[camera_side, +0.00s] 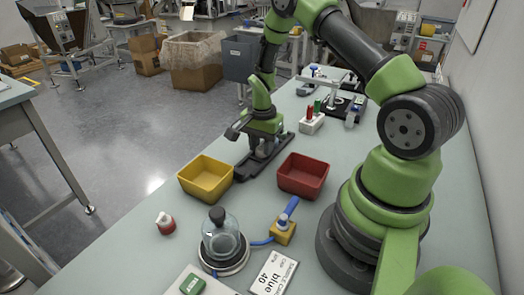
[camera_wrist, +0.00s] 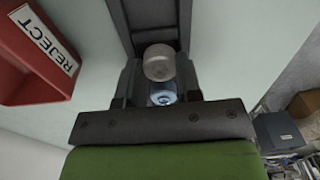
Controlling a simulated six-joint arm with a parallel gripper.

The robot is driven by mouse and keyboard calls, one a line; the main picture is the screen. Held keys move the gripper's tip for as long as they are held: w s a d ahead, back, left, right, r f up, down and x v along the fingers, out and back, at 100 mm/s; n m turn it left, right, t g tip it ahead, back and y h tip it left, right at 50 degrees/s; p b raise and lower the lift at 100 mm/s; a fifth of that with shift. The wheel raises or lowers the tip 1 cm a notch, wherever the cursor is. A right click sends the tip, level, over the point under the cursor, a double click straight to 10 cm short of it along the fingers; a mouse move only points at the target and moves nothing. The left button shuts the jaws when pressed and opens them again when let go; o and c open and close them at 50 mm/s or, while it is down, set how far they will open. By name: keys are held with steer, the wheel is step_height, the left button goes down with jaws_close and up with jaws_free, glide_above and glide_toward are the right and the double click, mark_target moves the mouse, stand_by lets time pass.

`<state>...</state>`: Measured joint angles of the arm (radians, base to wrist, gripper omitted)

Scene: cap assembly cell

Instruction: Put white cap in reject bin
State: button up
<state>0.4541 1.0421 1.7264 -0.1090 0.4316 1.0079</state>
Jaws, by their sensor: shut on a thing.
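My gripper (camera_side: 262,150) is low over the black track between the yellow and red bins. In the wrist view my gripper (camera_wrist: 158,82) is shut, with a pale, translucent white cap (camera_wrist: 158,62) between its fingers. A bluish clear round piece (camera_wrist: 163,98) shows just beside the cap; how the two are joined is unclear. In the side view the cap is hidden by the fingers. The reject bin is the red bin (camera_side: 303,177), just right of my gripper. Its REJECT label (camera_wrist: 48,38) shows at the left of the wrist view.
A yellow bin (camera_side: 205,180) stands left of the black track (camera_side: 244,172). Nearer are a glass flask (camera_side: 221,236) on a round base, a small red and white bottle (camera_side: 165,223), and a yellow block with a blue lever (camera_side: 283,232). A tube rack (camera_side: 312,123) stands behind.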

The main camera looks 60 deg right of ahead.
mark_target(303, 172)
steer(key=shift+r, duration=2.45)
steer(key=s+a+r+m, duration=0.2)
steer(key=s+r, duration=0.1)
steer(key=s, duration=0.3)
steer(key=s+a+r+m, duration=0.2)
steer(key=s, duration=0.5)
steer(key=f, duration=0.4)
steer(key=shift+s+a+f, duration=0.25)
steer(key=shift+a+f, duration=0.05)
steer(key=shift+f, duration=0.05)
steer(key=shift+w+f, duration=0.1)
steer(key=shift+f, duration=2.35)
steer(key=shift+f, duration=0.1)
